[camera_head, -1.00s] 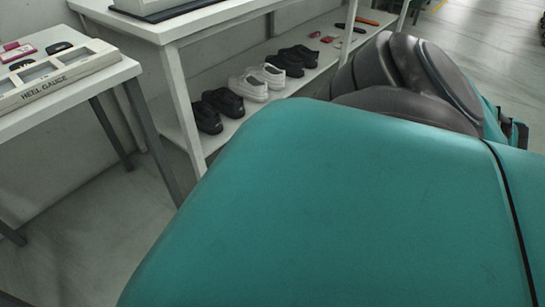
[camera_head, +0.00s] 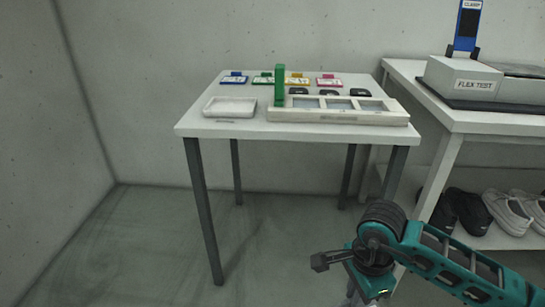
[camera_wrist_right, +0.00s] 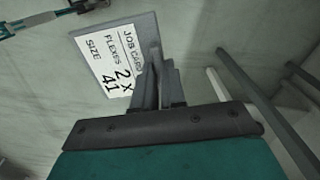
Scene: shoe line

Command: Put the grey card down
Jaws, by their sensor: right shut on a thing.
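The grey card (camera_wrist_right: 100,62) shows in the right wrist view, with a white printed face reading JOB CARD, FLEXES 2 X, SIZE 41. My right gripper (camera_wrist_right: 156,75) is shut on the card's edge, and its fingers cover part of the card. In the head view my right arm comes in at the lower right, and its wrist (camera_head: 372,262) is in front of and below the white table (camera_head: 190,127). The card cannot be made out in the head view. My left gripper is not in view there.
A bench at right carries the flex test unit (camera_head: 465,80), with shoes (camera_head: 465,208) below. Floor at left is clear.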

